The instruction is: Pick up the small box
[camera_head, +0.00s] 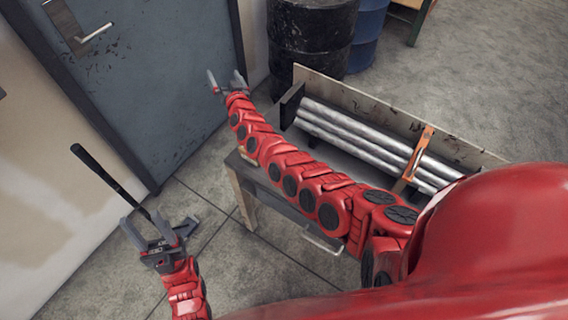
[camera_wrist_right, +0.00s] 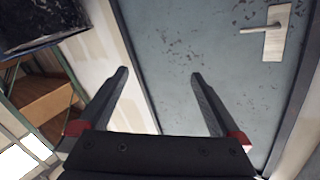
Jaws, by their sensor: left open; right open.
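I cannot make out a small box for certain in either view. My right gripper (camera_head: 226,80) is open and empty in front of the grey-blue door, at the end of my outstretched right arm. In the right wrist view its two dark fingers (camera_wrist_right: 158,78) stand wide apart with nothing between them. My left gripper (camera_head: 158,228) is open at the lower left, above the floor. A thin rod with a black handle (camera_head: 95,170) sticks up and left from beside it; I cannot tell whether it touches the fingers.
A workbench (camera_head: 250,178) carries a long wooden-sided tray (camera_head: 375,110) with several metal pipes (camera_head: 365,135) and an orange clamp (camera_head: 418,155). A black drum (camera_head: 310,45) and a blue drum (camera_head: 366,35) stand behind. The door (camera_head: 160,75) is at the left. Floor at right is clear.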

